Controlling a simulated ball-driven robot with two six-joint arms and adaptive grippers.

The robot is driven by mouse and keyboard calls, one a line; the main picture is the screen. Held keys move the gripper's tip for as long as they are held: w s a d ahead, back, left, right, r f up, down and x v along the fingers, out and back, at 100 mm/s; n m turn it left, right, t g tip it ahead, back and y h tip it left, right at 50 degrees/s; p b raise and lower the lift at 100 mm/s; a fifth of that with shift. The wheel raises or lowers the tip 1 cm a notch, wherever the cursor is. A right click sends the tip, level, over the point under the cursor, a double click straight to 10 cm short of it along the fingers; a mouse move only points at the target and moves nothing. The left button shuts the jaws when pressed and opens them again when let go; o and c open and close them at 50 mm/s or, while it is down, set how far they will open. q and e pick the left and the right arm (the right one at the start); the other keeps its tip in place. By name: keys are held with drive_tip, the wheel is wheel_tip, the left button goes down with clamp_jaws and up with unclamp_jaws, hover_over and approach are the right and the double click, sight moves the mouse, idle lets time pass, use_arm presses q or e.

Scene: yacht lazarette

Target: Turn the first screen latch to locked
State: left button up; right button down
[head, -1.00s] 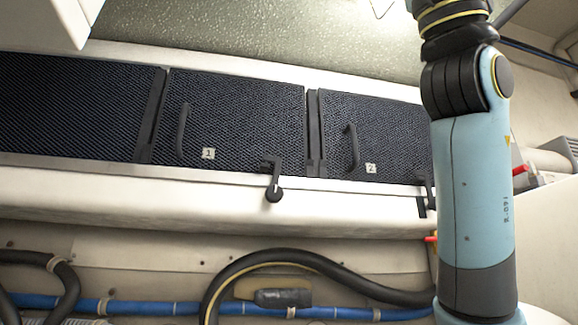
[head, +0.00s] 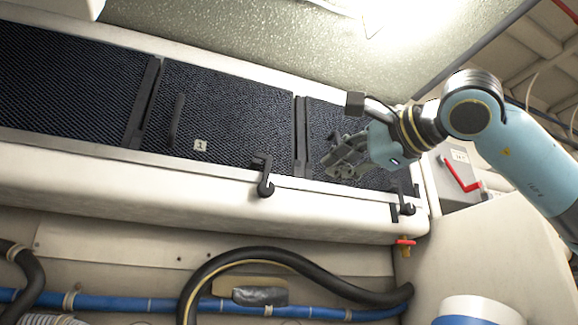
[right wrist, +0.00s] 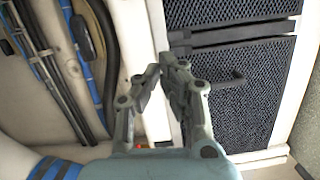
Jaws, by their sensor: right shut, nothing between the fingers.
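The first screen (head: 225,118) is a dark woven panel with a "1" label (head: 200,145) and a black handle. Its latch (head: 265,177) is black, on the pale ledge at the panel's lower right corner; its upper end reaches up over the panel's lower edge. My right gripper (head: 338,162) is shut and empty, in front of the second screen (head: 325,120), to the right of the first latch and apart from it. My left gripper is not in view.
A second black latch (head: 403,204) sits to the right on the ledge. A red valve handle (head: 405,242) is below it, and a red lever (head: 460,175) is on a grey box at right. Black and blue hoses (head: 330,313) run below the ledge. Space before the first latch is clear.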

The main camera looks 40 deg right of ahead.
sight(279, 178)
drive_tip(key=w+p, duration=0.3)
drive_tip(key=w, duration=0.2)
drive_tip(key=w+p, duration=0.2)
drive_tip(key=w, duration=0.1)
drive_tip(key=shift+a+r+p, duration=0.3)
drive_tip(key=shift+r, duration=0.05)
drive_tip(key=shift+w+a+r+p, duration=0.1)
drive_tip(key=shift+a+p, duration=0.55)
drive_tip(key=shift+a, duration=0.1)
drive_tip(key=shift+w+a+p, duration=0.2)
drive_tip(key=shift+a+p, duration=0.35)
drive_tip(key=shift+a, duration=0.4)
